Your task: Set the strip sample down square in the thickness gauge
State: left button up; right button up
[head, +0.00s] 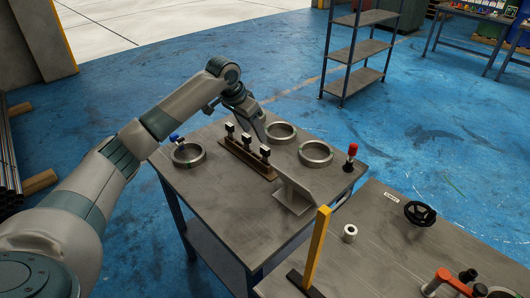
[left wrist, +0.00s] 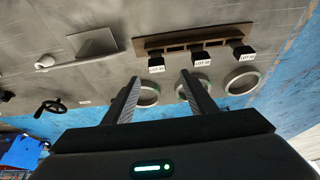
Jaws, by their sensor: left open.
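Three upright pieces with black-and-white labelled heads stand in a brown rack (head: 246,160); the middle one (head: 247,139) may be the strip sample, but I cannot tell which piece is meant. In the left wrist view the rack (left wrist: 190,41) shows lot tags under its black heads, such as the middle tag (left wrist: 201,62). My left gripper (head: 262,133) is above the table behind the rack. Its two fingers (left wrist: 160,82) are apart with nothing between them. A grey bent plate (head: 292,199) sits right of the rack; I cannot clearly identify the thickness gauge. My right gripper is out of view.
Metal rings stand around the rack: one at left (head: 188,155), one behind (head: 281,132), one right (head: 315,154). A red-topped post (head: 351,157) is at the table's right corner. The neighbouring bench holds a yellow post (head: 317,247), a small roll (head: 349,234) and a black handwheel (head: 420,213).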

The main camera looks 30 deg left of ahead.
aim_at(263, 149)
pick_arm(q)
jog(key=p+x, duration=0.1)
jog(key=x, duration=0.5)
jog(key=shift+w+d+f, duration=0.1)
jog(key=shift+w+f, duration=0.05)
jog(key=shift+f, duration=0.25)
jog(key=shift+w+f+p, duration=0.1)
jog(key=shift+f+p, duration=0.2)
jog(key=shift+f, duration=0.1)
jog(key=shift+d, duration=0.1)
jog(key=shift+w+d+f+p, duration=0.1)
jog(key=shift+d+f+p, duration=0.05)
jog(key=shift+f+p, duration=0.35)
jog(key=x, duration=0.1)
jog(key=p+x, duration=0.1)
jog(key=x, duration=0.1)
jog(key=shift+d, duration=0.2)
jog(key=shift+f, duration=0.55)
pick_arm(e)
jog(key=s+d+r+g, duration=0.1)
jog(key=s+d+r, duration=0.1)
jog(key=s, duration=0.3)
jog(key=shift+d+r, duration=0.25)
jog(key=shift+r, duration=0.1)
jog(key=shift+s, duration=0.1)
